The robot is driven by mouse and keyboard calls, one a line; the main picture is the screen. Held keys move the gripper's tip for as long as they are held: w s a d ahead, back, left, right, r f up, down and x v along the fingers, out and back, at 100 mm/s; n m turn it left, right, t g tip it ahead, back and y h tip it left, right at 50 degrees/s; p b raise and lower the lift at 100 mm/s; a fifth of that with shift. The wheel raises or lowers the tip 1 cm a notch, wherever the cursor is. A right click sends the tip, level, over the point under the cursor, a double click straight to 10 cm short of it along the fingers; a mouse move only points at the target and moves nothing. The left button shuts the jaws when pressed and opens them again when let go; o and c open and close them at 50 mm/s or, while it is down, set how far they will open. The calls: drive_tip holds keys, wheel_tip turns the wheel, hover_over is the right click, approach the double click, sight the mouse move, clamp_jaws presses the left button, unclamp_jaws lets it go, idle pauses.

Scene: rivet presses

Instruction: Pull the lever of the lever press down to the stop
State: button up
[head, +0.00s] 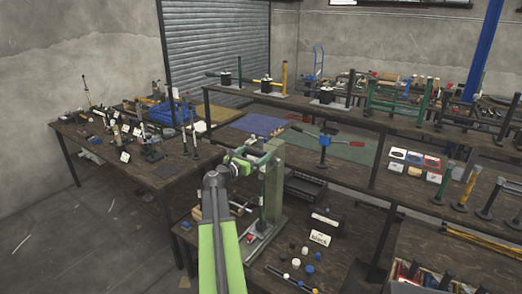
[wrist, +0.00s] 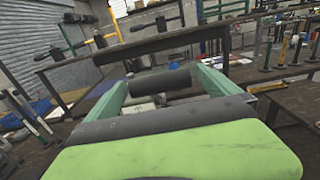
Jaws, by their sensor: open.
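The lever press is a pale green upright column (head: 272,185) on a low stand in the middle of the head view, with a red and light part at its foot. My lime-green arm rises from the bottom, and my gripper (head: 240,165) is at the press's upper left, overlapping its head. In the wrist view my gripper (wrist: 160,92) is open, with pale green fingers left and right. A dark cylindrical bar (wrist: 160,80) shows between them; it looks like the lever's grip, but I cannot tell if the fingers touch it. The rest of the lever is largely hidden.
A workbench (head: 95,140) with several small tools stands left. Long shelves (head: 330,115) with other presses and tools run behind and right. A blue post tool with a red handle (head: 325,145) stands behind the press.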

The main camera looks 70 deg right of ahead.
drive_tip(key=x, duration=0.4)
drive_tip(key=shift+s+d, duration=0.1)
drive_tip(key=shift+d, duration=0.2)
